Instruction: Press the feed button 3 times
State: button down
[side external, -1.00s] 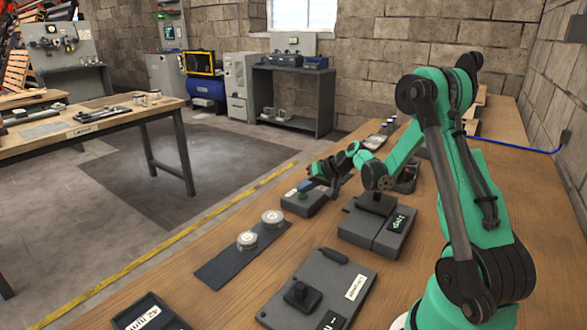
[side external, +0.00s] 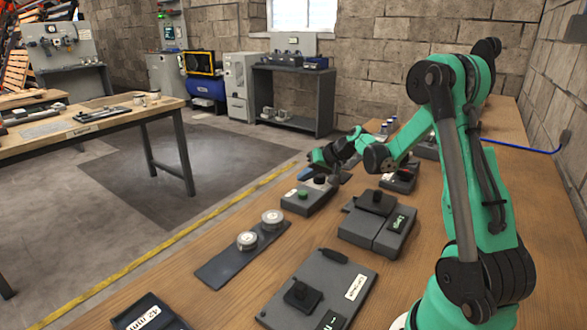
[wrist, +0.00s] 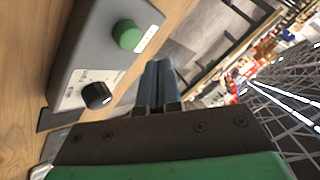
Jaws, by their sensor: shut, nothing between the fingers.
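The green button (side external: 303,193) sits on top of a grey control box (side external: 311,204) on the wooden bench. It also shows in the wrist view (wrist: 127,35), with a small white label beside it whose text I cannot read. A black knob (wrist: 97,95) is on the same box. My gripper (side external: 309,173) is past the far end of the box in the side view, apart from the button. In the wrist view its two dark blue fingers (wrist: 157,86) are together and empty, to the right of the box.
A dark strip with two round pale pieces (side external: 247,240) lies in front of the box. Grey units with black tops (side external: 377,226) and (side external: 318,292) stand to the right and nearer. A small box (side external: 401,179) is near my forearm. Bare bench (side external: 335,240) lies between.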

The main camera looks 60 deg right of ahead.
aim_at(306, 194)
jog(key=shift+r, duration=1.8)
dwell(1.1)
notch_tip(306, 194, up, 4)
jog(key=shift+f, duration=0.1)
dwell(0.4)
jog(key=shift+f, duration=4.45)
jog(key=shift+f, duration=0.1)
jog(key=shift+f, duration=0.3)
